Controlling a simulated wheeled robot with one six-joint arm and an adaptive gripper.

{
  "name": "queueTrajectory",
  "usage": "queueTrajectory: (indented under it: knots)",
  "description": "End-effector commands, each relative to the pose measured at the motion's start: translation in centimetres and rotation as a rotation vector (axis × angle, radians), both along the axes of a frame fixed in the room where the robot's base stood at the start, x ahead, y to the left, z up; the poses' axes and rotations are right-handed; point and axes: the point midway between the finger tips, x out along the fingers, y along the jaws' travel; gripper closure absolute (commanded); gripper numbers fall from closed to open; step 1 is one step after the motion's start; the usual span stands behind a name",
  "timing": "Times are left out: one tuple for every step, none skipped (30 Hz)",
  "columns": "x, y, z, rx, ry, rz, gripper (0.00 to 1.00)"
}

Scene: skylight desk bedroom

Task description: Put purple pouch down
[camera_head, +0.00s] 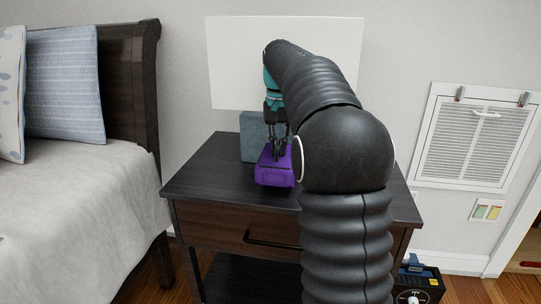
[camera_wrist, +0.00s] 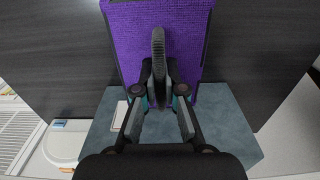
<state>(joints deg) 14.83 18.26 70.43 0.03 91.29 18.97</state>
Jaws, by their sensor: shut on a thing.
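The purple pouch (camera_head: 274,174) is at the top of the dark nightstand (camera_head: 215,180), in front of a grey-blue box. In the wrist view the pouch (camera_wrist: 188,22) shows as purple woven cloth with dark edges and a dark loop-like handle (camera_wrist: 158,50) standing up from it. My gripper (camera_head: 277,152) points down over the pouch and is shut on it, seemingly at the handle. The wrist view shows my gripper's fingers (camera_wrist: 159,95) on either side of the handle. Whether the pouch touches the nightstand top, I cannot tell.
The grey-blue box (camera_head: 252,137) stands right behind the pouch, and also shows in the wrist view (camera_wrist: 228,120). The bed (camera_head: 75,215) is at the left. A black device (camera_head: 418,284) sits on the floor at the right. The nightstand's front left top is bare.

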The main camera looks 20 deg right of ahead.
Motion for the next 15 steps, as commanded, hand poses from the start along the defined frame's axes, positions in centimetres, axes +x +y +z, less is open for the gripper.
queueTrajectory:
  knots:
    - [0.0, 0.2, 0.1, -0.001, -0.001, 0.000, 1.00]
    - [0.1, 0.3, 0.0, -0.001, -0.001, -0.001, 1.00]
    - [0.1, 0.3, -0.1, 0.000, 0.000, -0.001, 1.00]
    - [0.1, 0.3, -0.3, 0.001, 0.001, -0.001, 1.00]
    - [0.0, 0.3, -0.5, 0.000, 0.002, -0.001, 1.00]
    - [0.0, 0.3, -1.0, 0.000, 0.002, -0.001, 1.00]
    - [0.0, 0.3, -1.3, 0.000, 0.001, -0.001, 1.00]
    - [0.0, 0.3, -1.7, 0.001, 0.003, -0.001, 1.00]
    - [0.0, 0.3, -2.7, 0.001, 0.001, -0.002, 1.00]
    - [0.0, 0.3, -3.2, 0.000, 0.000, -0.002, 1.00]
    - [0.0, 0.2, -3.5, 0.000, 0.000, -0.002, 1.00]
    - [0.0, 0.2, -3.7, -0.001, -0.001, -0.002, 1.00]
    - [0.0, 0.2, -3.7, -0.001, -0.001, -0.003, 1.00]
    - [0.0, 0.2, -3.7, -0.001, -0.001, -0.003, 1.00]
    - [0.0, 0.2, -3.6, -0.001, -0.001, -0.003, 1.00]
